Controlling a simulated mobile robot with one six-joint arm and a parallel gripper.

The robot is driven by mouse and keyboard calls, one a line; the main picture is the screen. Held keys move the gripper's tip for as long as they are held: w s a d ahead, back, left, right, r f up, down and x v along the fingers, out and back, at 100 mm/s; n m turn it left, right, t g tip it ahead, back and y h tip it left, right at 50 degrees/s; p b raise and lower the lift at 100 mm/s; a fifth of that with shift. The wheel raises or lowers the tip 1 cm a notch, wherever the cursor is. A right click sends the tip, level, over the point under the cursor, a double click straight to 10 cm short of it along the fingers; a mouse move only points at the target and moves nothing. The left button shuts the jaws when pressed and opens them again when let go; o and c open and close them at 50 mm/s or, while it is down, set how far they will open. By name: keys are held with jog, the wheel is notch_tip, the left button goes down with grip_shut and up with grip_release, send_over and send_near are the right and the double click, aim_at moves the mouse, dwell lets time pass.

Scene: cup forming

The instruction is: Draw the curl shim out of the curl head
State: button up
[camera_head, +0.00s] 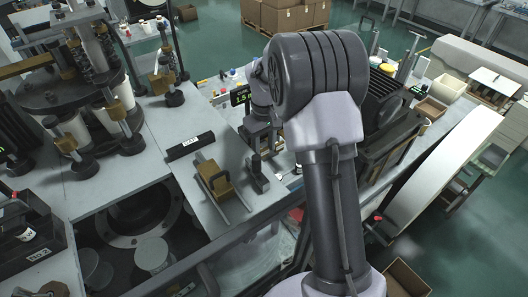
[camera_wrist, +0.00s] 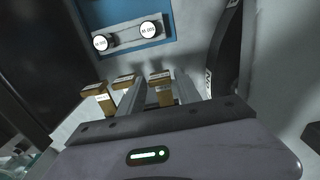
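In the wrist view my gripper (camera_wrist: 158,92) points away from the camera with its two grey fingers apart. A brass-coloured tab with a pale label (camera_wrist: 160,88) shows between the fingers, with a gap on either side. A second brass tab (camera_wrist: 124,79) shows near the left finger, and a third with a white label (camera_wrist: 97,92) lies further left. I cannot tell which tab is the curl shim, and the curl head is not clearly identifiable.
A blue panel (camera_wrist: 168,22) carries a grey plate with two round white-faced knobs (camera_wrist: 149,29). In the head view a brass-coloured block (camera_head: 215,180) sits on the grey bench beside a black labelled bar (camera_head: 190,146). A tooling machine (camera_head: 75,80) stands left, above an opening in the bench.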

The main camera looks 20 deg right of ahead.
jog(key=shift+s+f, duration=0.1)
jog(key=shift+f, duration=0.4)
jog(key=shift+w+f, duration=0.2)
jog(key=shift+f, duration=0.05)
jog(key=shift+s, duration=0.1)
grip_shut()
dwell(0.8)
